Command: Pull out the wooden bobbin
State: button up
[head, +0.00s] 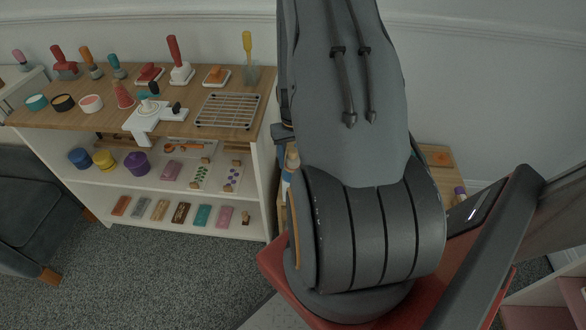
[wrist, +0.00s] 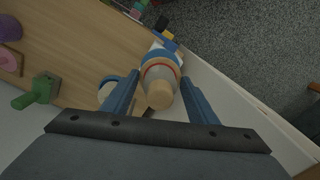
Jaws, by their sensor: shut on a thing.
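In the wrist view, the wooden bobbin (wrist: 160,96) shows its pale round wooden end toward me, with white, red, tan and blue bands behind it. My gripper (wrist: 160,76) has its two blue fingers on either side of it and is shut on it. The far end of the bobbin is hidden, and I cannot tell what it touches there. In the head view my arm hides the gripper. A small tan and blue thing shows at the arm's left edge, too covered to identify.
A blue-rimmed round thing (wrist: 108,82) is close to the left finger. A white panel (wrist: 245,115) runs along the right. The head view shows a cluttered shelf (head: 215,180).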

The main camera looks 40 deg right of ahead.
jog(key=shift+r+p, duration=0.9)
jog(key=shift+r, duration=0.45)
